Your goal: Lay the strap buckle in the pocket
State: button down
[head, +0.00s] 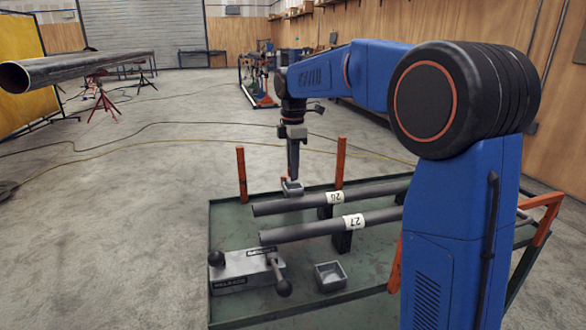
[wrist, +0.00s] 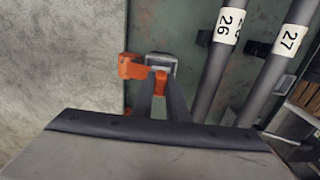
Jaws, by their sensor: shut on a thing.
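My gripper (head: 292,174) points straight down over the far side of the green table. In the wrist view its two fingers (wrist: 160,88) are closed on a small orange piece, which I take as the strap buckle (wrist: 160,80). A bit of the orange buckle (head: 284,177) shows beside the fingertips in the head view. A small grey open box, seemingly the pocket (head: 292,188), lies right under the fingertips; its grey rim (wrist: 161,58) also shows just beyond them in the wrist view. The fingers hide part of both, and I cannot tell whether the buckle touches the pocket.
Orange posts (head: 241,173) (head: 340,160) rise from the table's far edge. Pipes 26 (head: 300,200) and 27 (head: 300,232) lie close on the near side. A second grey box (head: 330,277) and a grey block with knobbed levers (head: 246,270) stand nearer.

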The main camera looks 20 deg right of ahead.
jog(key=shift+f, duration=0.45)
jog(key=c, duration=1.7)
grip_release()
jog(key=shift+o, duration=0.2)
notch_tip(320, 180, up, 17)
jog(key=shift+r, duration=0.2)
